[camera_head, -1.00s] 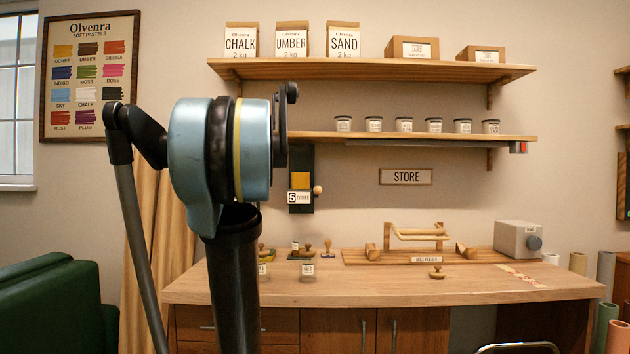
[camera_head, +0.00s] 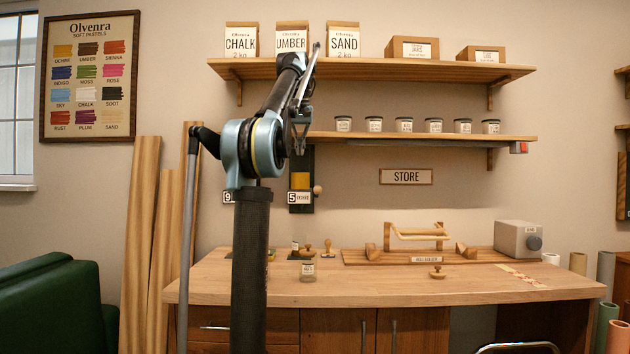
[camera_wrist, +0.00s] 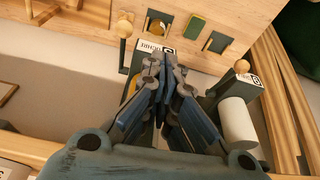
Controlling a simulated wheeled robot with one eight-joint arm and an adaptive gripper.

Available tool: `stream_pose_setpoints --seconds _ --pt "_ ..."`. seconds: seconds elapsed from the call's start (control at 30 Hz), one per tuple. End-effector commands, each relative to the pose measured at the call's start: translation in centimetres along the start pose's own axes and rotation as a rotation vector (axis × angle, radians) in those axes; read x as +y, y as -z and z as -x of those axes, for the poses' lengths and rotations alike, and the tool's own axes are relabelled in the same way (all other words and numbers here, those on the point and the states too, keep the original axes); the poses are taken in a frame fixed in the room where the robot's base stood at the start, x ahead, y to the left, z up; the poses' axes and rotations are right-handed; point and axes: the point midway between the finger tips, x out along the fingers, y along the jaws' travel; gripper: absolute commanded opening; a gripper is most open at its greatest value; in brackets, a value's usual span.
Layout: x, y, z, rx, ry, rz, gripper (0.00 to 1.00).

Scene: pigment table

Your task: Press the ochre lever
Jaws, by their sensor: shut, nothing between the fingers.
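The ochre dispenser (camera_head: 301,181) hangs on the wall below the lower shelf, with a yellow window and a "5 OCHRE" label. Its lever ends in a round wooden knob (camera_head: 318,190) on its right side. In the wrist view the picture is turned over, and the ochre lever knob (camera_wrist: 125,28) stands left of the label (camera_wrist: 153,49). My gripper (camera_wrist: 163,58) is shut and empty, its tips over the edge of the label, right of the lever and apart from the knob. The gripper hides much of the dispenser body in the wrist view.
A second dispenser labelled 9 (camera_head: 229,197) is mostly behind my arm; its knob (camera_wrist: 242,66) and a white cylinder (camera_wrist: 238,124) show in the wrist view. The lower shelf (camera_head: 420,137) carries jars. Stamps and a jar (camera_head: 308,271) stand on the table (camera_head: 400,288).

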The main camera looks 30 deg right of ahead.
Motion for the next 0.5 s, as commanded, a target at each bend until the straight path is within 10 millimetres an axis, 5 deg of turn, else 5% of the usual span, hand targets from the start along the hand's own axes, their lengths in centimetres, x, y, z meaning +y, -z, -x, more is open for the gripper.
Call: stream_pose_setpoints --seconds 0.2,0.5 --pt "4.0 1.9 1.5 0.008 -0.013 -0.046 0.00" --pt "6.4 2.6 2.2 0.012 -0.021 -0.069 0.00"
